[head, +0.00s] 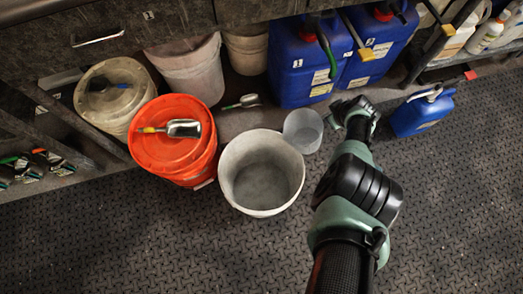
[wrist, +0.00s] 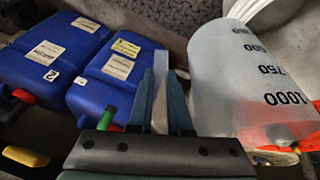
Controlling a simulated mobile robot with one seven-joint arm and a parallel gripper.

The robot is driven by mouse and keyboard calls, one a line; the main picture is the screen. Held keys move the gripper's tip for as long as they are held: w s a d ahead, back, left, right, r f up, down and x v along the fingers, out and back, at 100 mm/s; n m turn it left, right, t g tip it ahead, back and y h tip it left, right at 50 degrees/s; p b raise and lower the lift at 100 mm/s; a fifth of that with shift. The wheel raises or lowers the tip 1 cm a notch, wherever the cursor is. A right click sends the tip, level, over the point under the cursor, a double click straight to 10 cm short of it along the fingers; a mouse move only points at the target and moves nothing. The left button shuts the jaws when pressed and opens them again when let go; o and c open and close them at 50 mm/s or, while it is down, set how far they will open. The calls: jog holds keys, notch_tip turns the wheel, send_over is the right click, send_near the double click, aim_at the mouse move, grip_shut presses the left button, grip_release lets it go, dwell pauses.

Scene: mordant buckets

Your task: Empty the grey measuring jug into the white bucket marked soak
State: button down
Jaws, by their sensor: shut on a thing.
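The grey measuring jug (head: 303,131) is translucent and stands just right of the white bucket in the head view. Its printed scale, with 750 and 1000, shows in the wrist view (wrist: 255,85). My gripper (head: 355,108) is at the jug's right side. In the wrist view my gripper's fingers (wrist: 165,105) are closed on a pale upright strip, which looks like the jug's handle. The jug looks about upright; I cannot tell whether it touches the floor, nor what it holds. The white bucket (head: 232,160) is open, with a greyish inside; no soak mark is visible.
An orange lidded bucket (head: 172,160) with a scoop on top stands left of the white bucket. Blue canisters (head: 296,65) stand behind the jug, and a smaller blue container (head: 420,115) is at right. A scoop (head: 243,102) lies behind. The front floor is clear.

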jog(key=shift+w+d+f+g+y+b, duration=0.25)
jog(key=shift+f+b, duration=0.35)
jog(key=shift+b, duration=0.85)
jog(key=shift+w+d+f+g+y+b, duration=0.2)
jog(key=shift+f+b, duration=0.4)
jog(key=shift+b, duration=0.85)
jog(key=y+b, duration=0.1)
jog(key=b, duration=0.3)
jog(key=shift+d+f+m+g, duration=0.25)
jog(key=shift+d+f+m, duration=0.05)
jog(key=shift+f, duration=0.05)
jog(key=shift+y+b, duration=0.25)
jog(key=shift+b, duration=0.8)
jog(key=shift+r, duration=0.1)
notch_tip(320, 180, up, 6)
jog(key=p, duration=0.6)
jog(key=shift+r, duration=0.1)
jog(key=shift+f, duration=0.2)
